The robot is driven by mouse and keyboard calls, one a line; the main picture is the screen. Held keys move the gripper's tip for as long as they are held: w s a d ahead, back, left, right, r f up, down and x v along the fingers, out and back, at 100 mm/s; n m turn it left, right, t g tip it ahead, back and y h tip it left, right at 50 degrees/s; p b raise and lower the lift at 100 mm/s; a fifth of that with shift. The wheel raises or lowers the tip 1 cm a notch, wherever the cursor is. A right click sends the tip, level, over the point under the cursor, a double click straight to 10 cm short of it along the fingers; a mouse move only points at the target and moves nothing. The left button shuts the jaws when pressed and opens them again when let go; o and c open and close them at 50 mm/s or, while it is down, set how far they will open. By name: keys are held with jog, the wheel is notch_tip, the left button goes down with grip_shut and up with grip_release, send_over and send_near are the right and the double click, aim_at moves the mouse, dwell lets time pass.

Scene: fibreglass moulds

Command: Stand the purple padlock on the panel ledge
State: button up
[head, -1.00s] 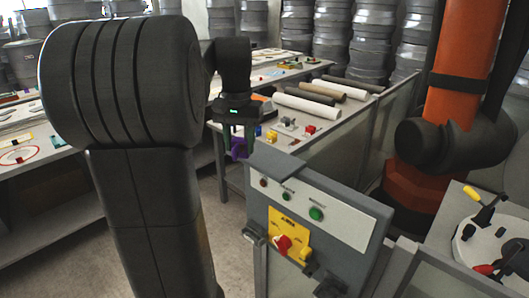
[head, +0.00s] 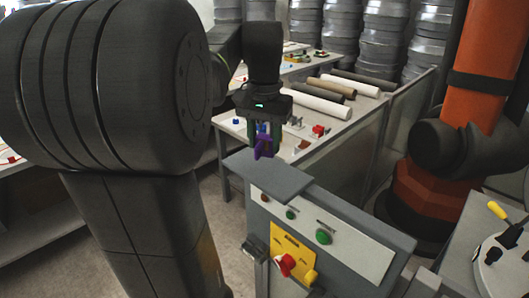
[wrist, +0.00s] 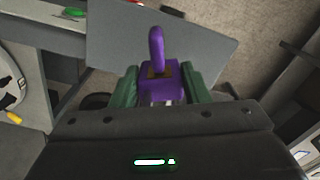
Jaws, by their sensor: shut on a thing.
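The purple padlock (head: 264,147) is held in my gripper (head: 263,140), just above the grey panel ledge (head: 262,180). In the wrist view the padlock (wrist: 160,78) sits between the two green fingers of my gripper (wrist: 162,85). Its purple shackle points away from the gripper. The flat ledge (wrist: 205,45) lies behind and below it in that view. In the head view the padlock looks above the ledge's far edge; I cannot tell whether they touch.
The control panel's face (head: 320,235) has several buttons and a yellow plate with a red knob (head: 285,264). A table behind holds rolls (head: 320,100) and small coloured items. An orange robot arm (head: 485,90) stands at the right.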

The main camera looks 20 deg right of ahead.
aim_at(264, 153)
jog(key=shift+f, duration=1.75)
jog(key=shift+f, duration=0.1)
jog(key=o, duration=1)
notch_tip(264, 153, up, 12)
jog(key=shift+r, duration=0.15)
